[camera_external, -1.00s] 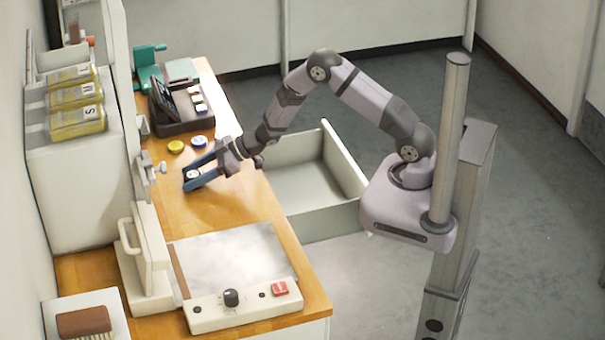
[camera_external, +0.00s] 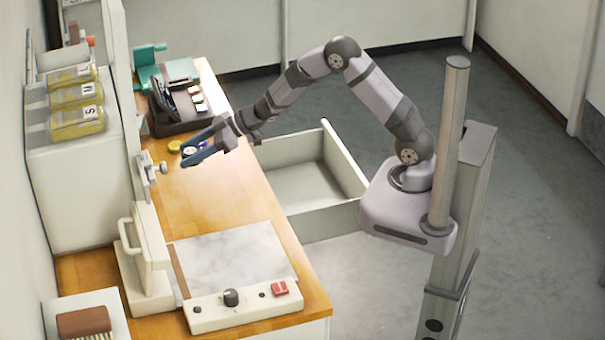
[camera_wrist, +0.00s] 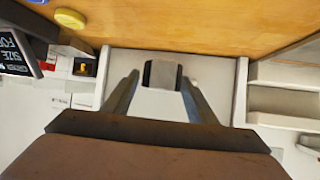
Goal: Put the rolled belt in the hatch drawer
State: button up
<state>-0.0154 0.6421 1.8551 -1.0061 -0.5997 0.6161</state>
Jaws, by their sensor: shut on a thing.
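My gripper (camera_external: 189,152) is above the wooden counter, shut on a small dark roll with a pale face, which I take as the rolled belt (camera_wrist: 162,74). In the wrist view the roll sits between the two fingertips; in the external view it is small and partly covered by the fingers. The pale drawer (camera_external: 338,211) stands pulled open and looks empty, right of the counter's edge. My gripper is left of the drawer, apart from it.
A yellow disc (camera_external: 174,146) lies on the counter (camera_external: 215,205) close to my gripper. The counter's middle is clear.

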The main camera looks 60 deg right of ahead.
jog(key=shift+r, duration=0.9)
